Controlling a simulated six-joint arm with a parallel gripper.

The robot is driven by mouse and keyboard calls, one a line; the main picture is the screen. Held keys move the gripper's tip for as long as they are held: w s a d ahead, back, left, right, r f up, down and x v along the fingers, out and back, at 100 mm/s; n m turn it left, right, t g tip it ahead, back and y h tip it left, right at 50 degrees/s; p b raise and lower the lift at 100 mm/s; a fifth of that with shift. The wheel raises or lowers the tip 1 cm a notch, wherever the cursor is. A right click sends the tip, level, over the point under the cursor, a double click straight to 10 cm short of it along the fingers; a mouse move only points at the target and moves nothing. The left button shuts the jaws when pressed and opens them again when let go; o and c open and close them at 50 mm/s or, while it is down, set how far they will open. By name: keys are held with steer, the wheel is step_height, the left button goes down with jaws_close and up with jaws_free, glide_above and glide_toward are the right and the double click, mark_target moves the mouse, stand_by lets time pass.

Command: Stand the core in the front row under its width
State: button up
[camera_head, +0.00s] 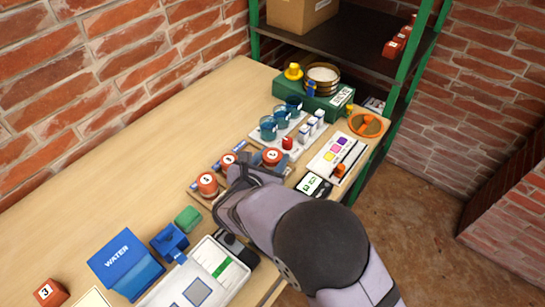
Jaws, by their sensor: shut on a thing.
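Several orange-red round cores with pale labelled tops stand on the bench near its middle: one at the left (207,183), one behind it (228,160) and one to the right (272,157). They are on or beside a low board with blue-edged strips (195,187). My gripper (232,205) is low over the front of this board, between the left and right cores. It is shut on a core, but my wrist and fingers hide the grip, and I cannot tell which core it is. The width markings are too small to read.
A blue WATER box (125,264), a green block (188,218) and a white tray (165,294) lie front left. Blue cups (268,128), a colour card (335,157) and a small display (313,185) lie to the right. The left back bench is clear.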

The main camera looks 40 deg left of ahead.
steer(key=shift+f, duration=0.1)
steer(key=o, duration=1.3)
steer(key=shift+o, duration=0.2)
